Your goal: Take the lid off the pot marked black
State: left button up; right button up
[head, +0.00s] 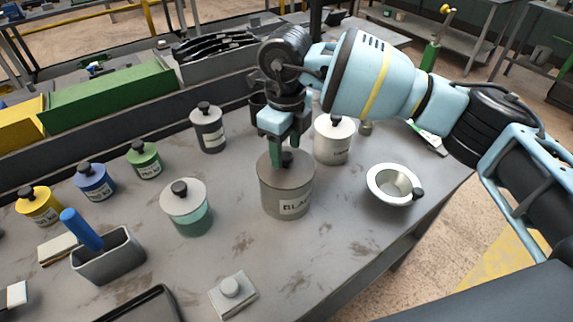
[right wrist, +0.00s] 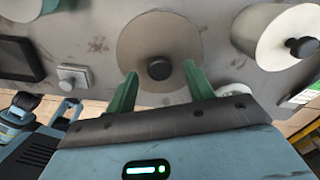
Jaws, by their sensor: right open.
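The pot marked black (head: 284,198) is a grey cylinder with a label partly reading "BLA", standing on the table. Its flat grey lid (head: 268,171) is on it, with a dark round knob (head: 287,158). The lid (right wrist: 135,50) and knob (right wrist: 159,68) also show in the right wrist view. My right gripper (head: 288,152) is over the lid, pointing down. Its green fingers (right wrist: 160,80) are apart, one on either side of the knob, and do not appear to touch it. My left gripper is not in view.
A white pot (head: 333,140) stands close behind to the right, and a white bowl (head: 392,184) is at the right. Small yellow, blue and green pots stand further left. The table front between is mostly clear.

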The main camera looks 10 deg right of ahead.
jog(key=shift+f, duration=0.65)
jog(key=c, duration=1.1)
jog(key=shift+r, duration=0.1)
jog(key=shift+r, duration=0.75)
notch_tip(320, 180, up, 2)
jog(key=shift+s+a, duration=0.1)
jog(key=shift+a, duration=0.05)
jog(key=s+a+r, duration=0.1)
jog(key=s+a, duration=0.8)
jog(key=s, duration=0.3)
jog(key=shift+s+a+r+b, duration=0.2)
jog(key=shift+a+b, duration=0.1)
jog(key=shift+b, duration=0.15)
